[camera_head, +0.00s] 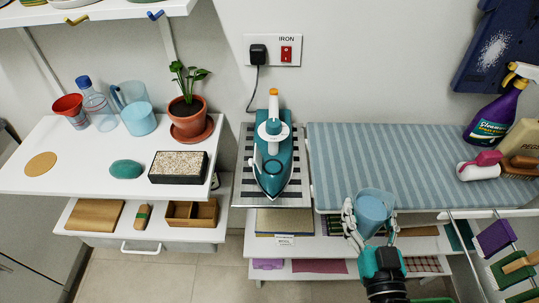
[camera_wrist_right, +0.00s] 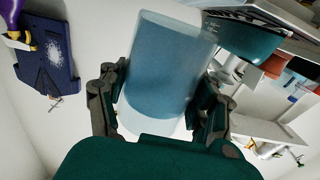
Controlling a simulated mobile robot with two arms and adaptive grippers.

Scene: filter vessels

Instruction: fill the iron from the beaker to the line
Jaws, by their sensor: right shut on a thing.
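The teal and white iron (camera_head: 272,160) sits on a striped metal rest, its orange-tipped end toward the wall; part of a teal body, likely the iron (camera_wrist_right: 245,42), shows at the upper right of the wrist view. My right gripper (camera_head: 371,226) is shut on the clear beaker (camera_head: 373,208), in front of the ironing board's near edge and right of the iron. In the wrist view the beaker (camera_wrist_right: 165,70) sits between both fingers and holds bluish liquid. The fill line cannot be made out. My left gripper is not in view.
The striped ironing board (camera_head: 420,150) lies right of the iron, with a purple spray bottle (camera_head: 495,110) at its far end. A potted plant (camera_head: 188,112), blue cup (camera_head: 138,119) and pebble tray (camera_head: 178,167) stand on the left table. A cord runs from the wall plug (camera_head: 258,54).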

